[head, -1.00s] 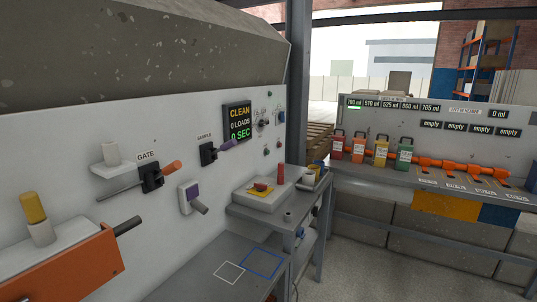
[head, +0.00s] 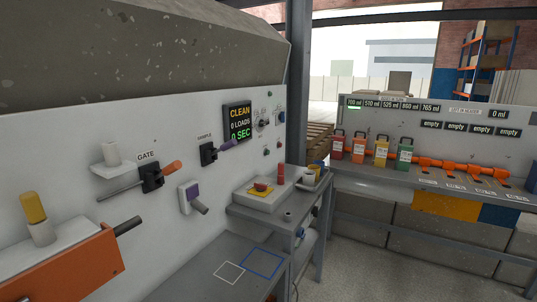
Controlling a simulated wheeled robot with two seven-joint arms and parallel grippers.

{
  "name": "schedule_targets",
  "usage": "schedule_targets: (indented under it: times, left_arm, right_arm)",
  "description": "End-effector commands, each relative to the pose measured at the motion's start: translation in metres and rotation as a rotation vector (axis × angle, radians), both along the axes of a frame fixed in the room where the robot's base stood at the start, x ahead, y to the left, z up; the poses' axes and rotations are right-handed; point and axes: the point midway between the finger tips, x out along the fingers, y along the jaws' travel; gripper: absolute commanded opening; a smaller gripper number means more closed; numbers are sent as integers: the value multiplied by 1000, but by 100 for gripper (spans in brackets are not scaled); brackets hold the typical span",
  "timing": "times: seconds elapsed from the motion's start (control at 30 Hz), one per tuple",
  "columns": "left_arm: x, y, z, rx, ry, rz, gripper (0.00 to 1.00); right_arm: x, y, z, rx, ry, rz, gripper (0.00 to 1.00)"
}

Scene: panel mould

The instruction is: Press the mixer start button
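The white mixer panel (head: 130,160) runs along the left of the head view. Its dark display (head: 238,122) reads CLEAN, 0 LOADS, 0 SEC. Right of the display are a round dial (head: 262,124) and several small controls. Neither of my grippers is in view.
GATE (head: 152,177) and SAMPLE (head: 208,152) levers stick out from the panel. Below stand a grey side table (head: 270,213) and a lower bench with outlined squares (head: 230,272). A rear counter (head: 370,178) holds coloured containers. Grey floor (head: 350,270) is open at the lower right.

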Motion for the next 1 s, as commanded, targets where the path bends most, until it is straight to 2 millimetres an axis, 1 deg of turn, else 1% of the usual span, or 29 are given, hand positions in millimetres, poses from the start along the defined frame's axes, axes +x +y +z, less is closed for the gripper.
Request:
schedule_targets:
  times: [0.07,0.1,0.17,0.2,0.27,0.3,1.0]
  left_arm:
    - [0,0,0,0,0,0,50]
    - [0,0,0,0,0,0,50]
    - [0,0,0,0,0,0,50]
    - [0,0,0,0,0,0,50]
    - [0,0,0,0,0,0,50]
    - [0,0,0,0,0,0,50]
    - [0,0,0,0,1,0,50]
  right_arm:
    - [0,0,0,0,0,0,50]
    - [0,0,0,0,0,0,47]
    - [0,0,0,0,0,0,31]
    - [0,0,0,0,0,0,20]
    - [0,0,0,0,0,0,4]
    - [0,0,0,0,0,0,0]
    - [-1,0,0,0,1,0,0]
